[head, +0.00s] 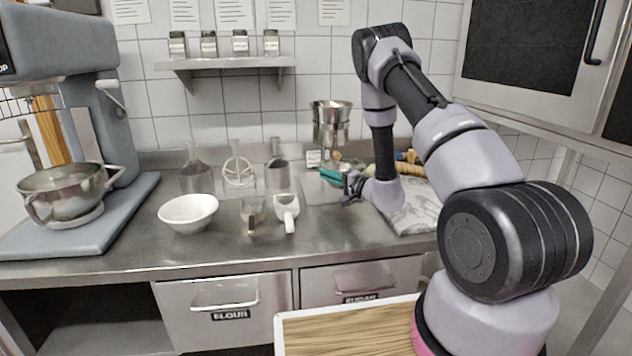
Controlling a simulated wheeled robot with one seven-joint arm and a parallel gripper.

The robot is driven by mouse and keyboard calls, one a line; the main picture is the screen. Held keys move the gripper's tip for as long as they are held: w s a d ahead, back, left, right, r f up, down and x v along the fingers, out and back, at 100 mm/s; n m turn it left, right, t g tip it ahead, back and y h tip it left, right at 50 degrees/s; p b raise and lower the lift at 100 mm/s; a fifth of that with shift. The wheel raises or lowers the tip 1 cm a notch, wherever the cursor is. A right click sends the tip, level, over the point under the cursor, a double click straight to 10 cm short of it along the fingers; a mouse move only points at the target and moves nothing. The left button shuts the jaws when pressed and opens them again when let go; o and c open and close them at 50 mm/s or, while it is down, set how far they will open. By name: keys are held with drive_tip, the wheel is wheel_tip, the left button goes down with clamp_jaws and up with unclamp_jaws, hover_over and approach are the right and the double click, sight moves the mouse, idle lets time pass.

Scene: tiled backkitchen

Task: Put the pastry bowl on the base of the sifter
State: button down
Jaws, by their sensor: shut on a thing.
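The sifter (331,122), a shiny metal funnel on a stand, is at the back of the counter near the wall, right of centre. A small metal bowl (350,164), which looks like the pastry bowl, shows just below and slightly right of the funnel. My gripper (332,176) has teal fingertips and reaches in from the right, in front of the sifter. It is shut on the bowl, as far as can be seen. The fingers and wrist hide part of the bowl and the sifter's base, so I cannot tell whether the bowl touches the base.
A white bowl (188,212), several scoops and a whisk (238,170) stand left of my gripper. A mixer (70,130) with a steel bowl fills the far left. A bag (415,212) lies right, near my forearm. The counter's front middle is clear.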

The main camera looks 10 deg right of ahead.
drive_tip(key=shift+w+a+f, duration=0.8)
drive_tip(key=shift+w+f, duration=0.05)
drive_tip(key=shift+w, duration=0.2)
drive_tip(key=shift+w+a+f, duration=0.8)
drive_tip(key=shift+w+f, duration=0.05)
drive_tip(key=shift+w, duration=0.2)
drive_tip(key=shift+f, duration=0.1)
drive_tip(key=c, duration=1)
unclamp_jaws()
drive_tip(key=shift+o, duration=0.2)
